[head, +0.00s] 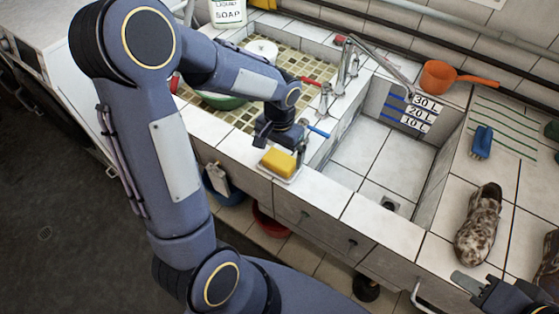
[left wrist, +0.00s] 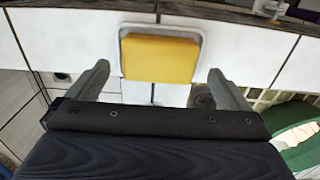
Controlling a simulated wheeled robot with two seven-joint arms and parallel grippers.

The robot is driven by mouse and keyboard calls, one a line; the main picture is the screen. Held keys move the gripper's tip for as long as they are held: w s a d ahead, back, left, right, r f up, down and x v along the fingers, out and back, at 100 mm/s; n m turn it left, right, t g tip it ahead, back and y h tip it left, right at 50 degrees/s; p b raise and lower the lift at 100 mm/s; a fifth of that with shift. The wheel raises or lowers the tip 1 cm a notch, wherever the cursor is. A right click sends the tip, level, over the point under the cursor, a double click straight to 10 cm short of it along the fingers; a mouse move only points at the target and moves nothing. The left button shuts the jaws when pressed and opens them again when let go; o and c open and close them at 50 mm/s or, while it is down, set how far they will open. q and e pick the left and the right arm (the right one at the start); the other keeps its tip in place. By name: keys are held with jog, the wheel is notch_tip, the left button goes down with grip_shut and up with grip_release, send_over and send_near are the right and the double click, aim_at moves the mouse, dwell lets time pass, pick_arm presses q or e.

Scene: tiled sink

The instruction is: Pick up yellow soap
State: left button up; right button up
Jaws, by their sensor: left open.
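The yellow soap (head: 278,161) is a block lying on a small white soap dish (head: 291,178) on the tiled ledge left of the sink basin. In the left wrist view the soap (left wrist: 160,59) lies on its dish (left wrist: 124,32), ahead of and between my left gripper's fingers. My left gripper (head: 282,148) is open and empty, right beside the soap; in the left wrist view its two fingers (left wrist: 158,84) are spread wider than the soap. My right gripper (head: 497,289) shows only in part at the lower right corner, far from the soap.
The deep sink basin (head: 380,160) is right of the soap. A faucet (head: 345,70) stands behind. A green bowl (head: 221,101) sits in the mosaic basin under my left arm. A blue brush (head: 482,142), a shoe (head: 478,225) and an orange dipper (head: 440,76) lie on the right.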

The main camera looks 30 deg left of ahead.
aim_at(280, 159)
pick_arm(q)
jog(key=shift+f, duration=1.6)
jog(key=shift+c, duration=0.4)
jog(key=c, duration=0.9)
jog(key=shift+r, duration=0.1)
jog(key=shift+c, duration=0.2)
